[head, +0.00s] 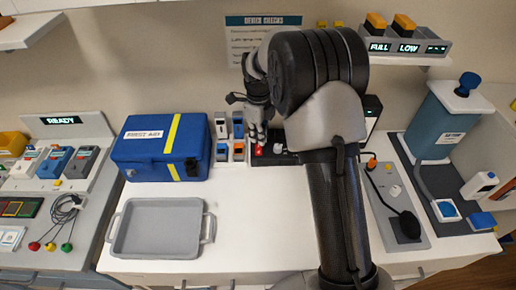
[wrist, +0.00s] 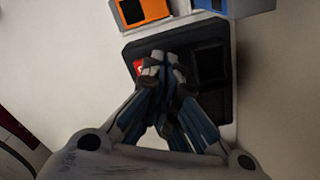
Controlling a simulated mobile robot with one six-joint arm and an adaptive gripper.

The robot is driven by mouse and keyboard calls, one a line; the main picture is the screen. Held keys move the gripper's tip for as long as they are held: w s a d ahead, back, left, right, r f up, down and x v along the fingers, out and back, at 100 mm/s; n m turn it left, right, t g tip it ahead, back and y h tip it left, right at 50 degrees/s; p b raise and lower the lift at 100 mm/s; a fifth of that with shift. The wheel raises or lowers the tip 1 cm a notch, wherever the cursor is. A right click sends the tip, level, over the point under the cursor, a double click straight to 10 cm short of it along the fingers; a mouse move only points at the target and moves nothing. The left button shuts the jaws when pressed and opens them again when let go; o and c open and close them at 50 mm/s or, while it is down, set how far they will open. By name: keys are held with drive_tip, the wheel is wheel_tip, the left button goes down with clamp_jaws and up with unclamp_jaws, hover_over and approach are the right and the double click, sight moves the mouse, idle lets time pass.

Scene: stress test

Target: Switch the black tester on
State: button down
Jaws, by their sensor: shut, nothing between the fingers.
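The black tester (head: 268,159) is at the back of the white table, right of the blue first aid box, and my arm hides its right part. A red switch (head: 258,149) shows on its left side. In the wrist view the tester (wrist: 221,95) is a dark flat box under my gripper, with a sliver of the red part (wrist: 138,66) beside the fingers. My gripper (wrist: 163,62) is shut and empty, with its tips over the red part's edge; whether they touch it I cannot tell. It also shows in the head view (head: 258,138).
Small orange and blue devices (head: 239,151) stand close to the tester's left; an orange one (wrist: 143,10) also shows in the wrist view. The first aid box (head: 140,165) and a grey tray (head: 160,228) are farther left. A grey panel (head: 385,205) with a black cable lies at right. The table's front middle is clear.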

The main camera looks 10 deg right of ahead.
sight(258, 146)
drive_tip(key=shift+f+b, duration=0.55)
drive_tip(key=shift+f, duration=0.65)
idle(0.7)
drive_tip(key=shift+r, duration=0.1)
wheel_tip(258, 146, up, 7)
drive_tip(key=p, duration=0.6)
idle(0.7)
